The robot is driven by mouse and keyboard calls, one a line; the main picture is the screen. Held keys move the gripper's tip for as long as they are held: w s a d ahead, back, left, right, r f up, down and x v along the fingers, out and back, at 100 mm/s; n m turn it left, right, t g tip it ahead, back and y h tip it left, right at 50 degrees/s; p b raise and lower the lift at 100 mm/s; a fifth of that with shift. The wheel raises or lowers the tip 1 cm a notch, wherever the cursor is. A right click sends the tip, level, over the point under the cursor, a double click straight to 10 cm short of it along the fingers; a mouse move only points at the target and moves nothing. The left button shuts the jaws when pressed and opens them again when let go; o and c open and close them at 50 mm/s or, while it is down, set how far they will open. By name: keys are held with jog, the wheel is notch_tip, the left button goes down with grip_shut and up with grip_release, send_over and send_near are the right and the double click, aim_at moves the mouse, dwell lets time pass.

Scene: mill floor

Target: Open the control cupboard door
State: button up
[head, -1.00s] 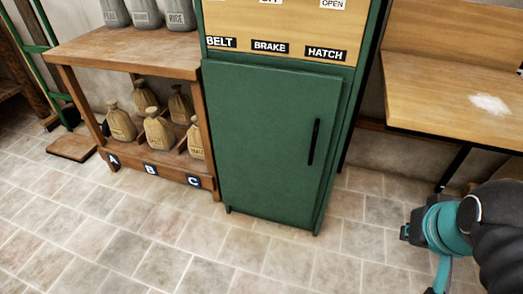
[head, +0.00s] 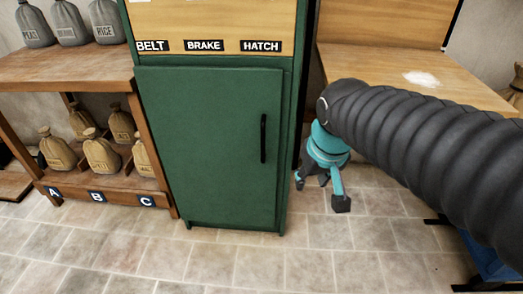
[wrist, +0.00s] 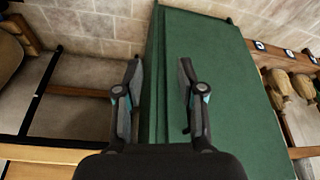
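The green control cupboard (head: 288,150) stands upright in the middle of the head view. Its door (head: 205,150) looks shut, with a black vertical bar handle (head: 263,138) near its right edge. My gripper (head: 309,181) is right of the handle and lower, apart from it in the head view. In the wrist view my gripper (wrist: 158,88) is open, its two fingers spread with nothing between them but the cupboard's edge beyond. The door also shows in the wrist view (wrist: 225,90).
Left of the cupboard is a wooden shelf (head: 75,65) with grey sacks on top and tan sacks below, marked A, B, C. A wooden bench (head: 400,75) with white powder stands at the right, partly behind my arm. The tiled floor (head: 190,260) in front is clear.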

jog(key=w+a+r+b, duration=0.1)
jog(key=w+a+b, duration=0.1)
jog(key=w+a, duration=0.8)
send_near(263, 141)
jog(key=shift+m+t, duration=0.3)
jog(key=shift+m, duration=0.1)
jog(key=x, duration=0.4)
jog(key=b+x, duration=0.1)
jog(key=x, duration=0.2)
jog(key=b+x, duration=0.1)
jog(key=x, duration=0.3)
jog(key=shift+s+f, duration=0.15)
jog(key=shift+f, duration=0.3)
grip_shut()
